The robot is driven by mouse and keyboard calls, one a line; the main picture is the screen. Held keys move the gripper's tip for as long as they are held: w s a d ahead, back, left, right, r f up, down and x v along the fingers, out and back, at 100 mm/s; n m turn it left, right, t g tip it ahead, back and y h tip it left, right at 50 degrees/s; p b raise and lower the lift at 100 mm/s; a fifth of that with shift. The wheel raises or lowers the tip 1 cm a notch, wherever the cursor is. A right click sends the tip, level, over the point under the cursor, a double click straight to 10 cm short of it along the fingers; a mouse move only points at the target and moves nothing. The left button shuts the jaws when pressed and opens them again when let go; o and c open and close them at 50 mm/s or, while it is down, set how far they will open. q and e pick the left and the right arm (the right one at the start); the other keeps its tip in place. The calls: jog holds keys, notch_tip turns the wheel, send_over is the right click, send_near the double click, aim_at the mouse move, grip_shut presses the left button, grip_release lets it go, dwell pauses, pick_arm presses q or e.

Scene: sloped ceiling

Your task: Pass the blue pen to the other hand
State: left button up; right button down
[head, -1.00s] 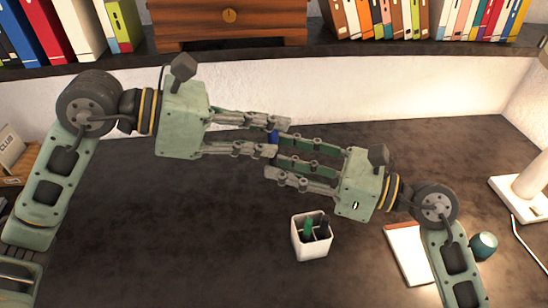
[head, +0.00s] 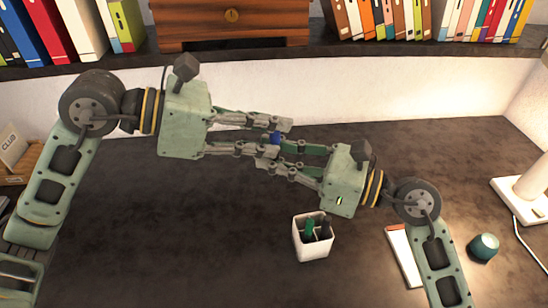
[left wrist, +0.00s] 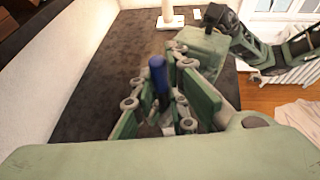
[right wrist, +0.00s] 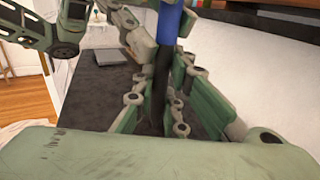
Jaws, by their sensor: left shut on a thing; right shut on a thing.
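The blue pen (head: 275,138) is held in the air between my two grippers, above the desk. Its blue part shows between the fingertips in the head view. In the left wrist view the pen (left wrist: 159,78) stands along the fingers, blue at the top and dark below. In the right wrist view the pen (right wrist: 165,45) shows a blue upper part and a dark shaft between the fingers. My left gripper (head: 278,135) is shut on the pen from the left. My right gripper (head: 288,150) is shut on it from the right, fingers overlapping the left ones. The pen's lower end is hidden.
A white pen cup (head: 312,243) with green and dark pens stands on the desk below my right gripper. Books and a wooden drawer box (head: 230,22) line the shelf behind.

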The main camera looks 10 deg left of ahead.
pick_arm(q)
jog(key=o, duration=0.9)
jog(key=shift+c, duration=0.2)
